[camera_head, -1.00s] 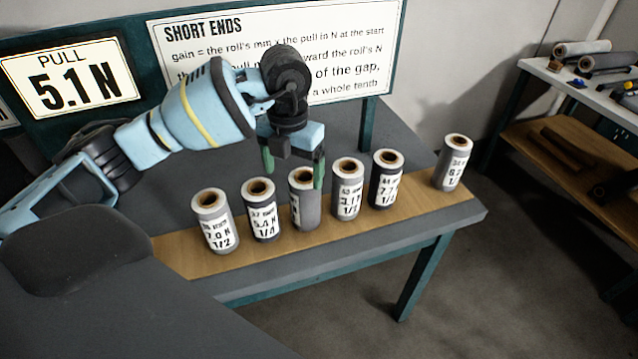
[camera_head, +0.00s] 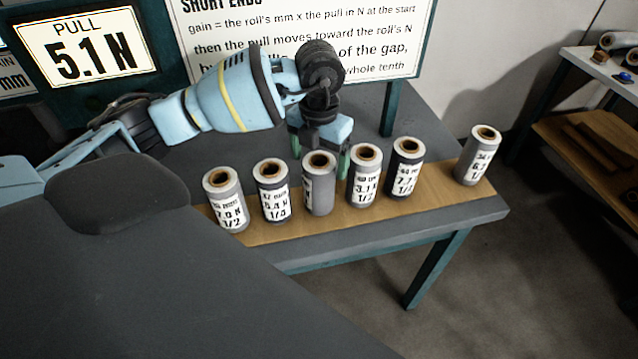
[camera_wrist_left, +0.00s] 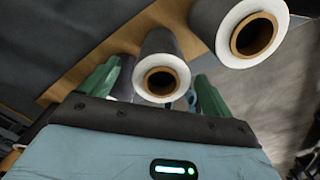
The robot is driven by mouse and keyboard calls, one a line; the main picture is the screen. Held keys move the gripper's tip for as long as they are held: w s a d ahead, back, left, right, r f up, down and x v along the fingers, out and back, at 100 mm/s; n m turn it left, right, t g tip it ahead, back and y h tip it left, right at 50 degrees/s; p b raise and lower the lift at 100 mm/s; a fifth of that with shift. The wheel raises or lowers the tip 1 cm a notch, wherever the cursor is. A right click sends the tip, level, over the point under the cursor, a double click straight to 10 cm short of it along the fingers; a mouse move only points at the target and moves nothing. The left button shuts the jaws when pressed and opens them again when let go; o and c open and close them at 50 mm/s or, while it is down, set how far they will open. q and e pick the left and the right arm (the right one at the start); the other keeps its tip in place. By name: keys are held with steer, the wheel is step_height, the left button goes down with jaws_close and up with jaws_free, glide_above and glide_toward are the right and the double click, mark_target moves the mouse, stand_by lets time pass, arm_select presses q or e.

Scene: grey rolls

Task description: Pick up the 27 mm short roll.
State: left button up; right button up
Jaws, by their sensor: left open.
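Several grey rolls with white labels stand upright in a row on a wooden strip. The small millimetre print is too blurred for me to tell which is the 27 mm roll. The third roll from the left (camera_head: 319,185) has its label mostly turned away. My left gripper (camera_head: 320,149) points down behind this roll's top, fingers open. In the left wrist view, a roll (camera_wrist_left: 162,70) lies between the green fingers of the gripper (camera_wrist_left: 154,88), with a gap on each side. Contact does not show. My right gripper is not in view.
Neighbouring rolls stand close on both sides: the second (camera_head: 273,190) and the fourth (camera_head: 364,180). A fifth (camera_head: 406,168) follows, then a gap, then one near the right end (camera_head: 478,157). The wooden strip (camera_head: 425,181) runs along the table front. A sign reads PULL 5.1 N (camera_head: 88,47).

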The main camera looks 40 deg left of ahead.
mark_target(319, 173)
arm_select(q)
step_height(319, 173, down, 4)
steer(key=shift+s+d, duration=0.1)
steer(key=shift+s, duration=0.05)
steer(key=shift+c, duration=0.2)
steer(key=c, duration=1.2)
steer(key=shift+r, duration=0.1)
steer(key=shift+r, duration=0.4)
steer(key=r, duration=0.2)
steer(key=shift+s+d+r, duration=0.25)
steer(key=shift+d+r, duration=0.05)
steer(key=s+d, duration=0.3)
steer(key=s+d+r, duration=0.1)
steer(key=s+d, duration=0.6)
steer(key=s, duration=0.1)
steer(key=shift+s+d+r, duration=0.1)
steer(key=shift+d+r, duration=0.1)
